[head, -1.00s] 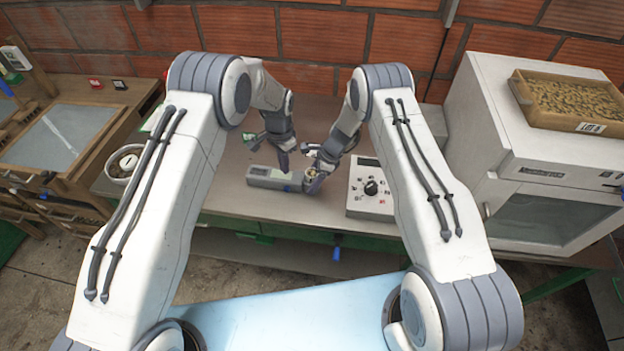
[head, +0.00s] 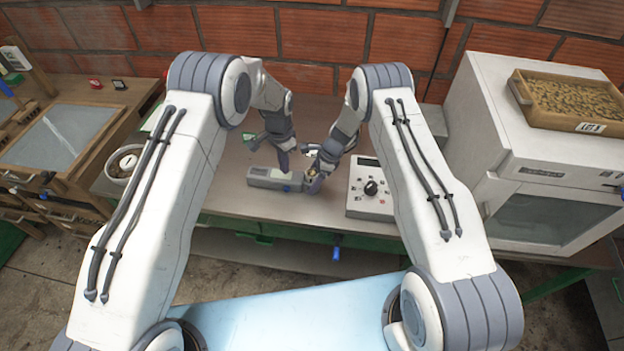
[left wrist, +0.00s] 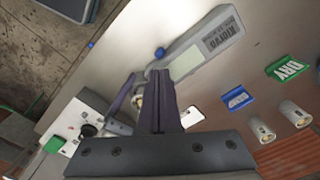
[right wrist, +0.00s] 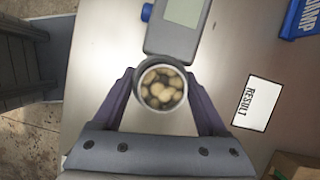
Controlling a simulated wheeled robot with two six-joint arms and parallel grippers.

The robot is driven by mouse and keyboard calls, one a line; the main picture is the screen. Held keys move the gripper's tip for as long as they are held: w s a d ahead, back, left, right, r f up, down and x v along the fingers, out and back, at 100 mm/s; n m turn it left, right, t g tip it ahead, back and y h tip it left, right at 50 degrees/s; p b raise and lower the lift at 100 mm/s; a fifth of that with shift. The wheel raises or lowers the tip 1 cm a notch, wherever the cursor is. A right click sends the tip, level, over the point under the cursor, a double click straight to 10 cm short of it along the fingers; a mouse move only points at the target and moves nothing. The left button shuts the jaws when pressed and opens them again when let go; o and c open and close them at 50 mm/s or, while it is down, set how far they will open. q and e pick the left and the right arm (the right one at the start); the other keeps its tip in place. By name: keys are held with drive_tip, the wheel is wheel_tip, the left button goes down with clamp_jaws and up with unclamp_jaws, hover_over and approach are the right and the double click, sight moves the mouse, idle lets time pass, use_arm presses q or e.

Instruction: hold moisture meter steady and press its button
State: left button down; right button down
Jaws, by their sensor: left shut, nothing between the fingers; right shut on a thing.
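The moisture meter (head: 270,177) is a grey handheld device lying on the bench, with a pale screen and a blue button (left wrist: 159,53) on its side. Its round cup end (right wrist: 162,87) holds several pale beans. My right gripper (right wrist: 160,88) is shut around that cup, one finger on each side. My left gripper (left wrist: 160,75) is shut and empty, its fingertips above the meter near the screen and cup end. In the head view my left gripper (head: 284,170) hides part of the meter; the gap to it is hard to tell.
A control box with a black knob (head: 371,188) stands right of the meter. Blue (left wrist: 237,97) and green DRY (left wrist: 288,67) label blocks and a RESULT card (right wrist: 256,102) lie behind. A white oven (head: 545,150) stands at right. Front bench space is clear.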

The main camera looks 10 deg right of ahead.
idle(0.4)
use_arm(q)
drive_tip(key=n+t+h, duration=0.1)
drive_tip(key=t+h, duration=0.6)
drive_tip(key=h, duration=0.1)
approach(283, 204)
drive_tip(key=s+d+f, duration=0.1)
drive_tip(key=s+f, duration=0.1)
drive_tip(key=s+d+f, duration=0.1)
drive_tip(key=s, duration=0.1)
drive_tip(key=shift+d, duration=0.3)
drive_tip(key=shift+w+d+r, duration=0.1)
drive_tip(key=shift+r, duration=0.1)
drive_tip(key=shift+w+d, duration=0.45)
drive_tip(key=shift+w, duration=0.95)
drive_tip(key=shift+w+d, duration=0.5)
drive_tip(key=shift+w, duration=0.85)
drive_tip(key=shift+w+d, duration=0.45)
drive_tip(key=shift+w, duration=0.95)
drive_tip(key=shift+w+r, duration=0.1)
drive_tip(key=shift+w+d, duration=0.2)
drive_tip(key=shift+w, duration=0.05)
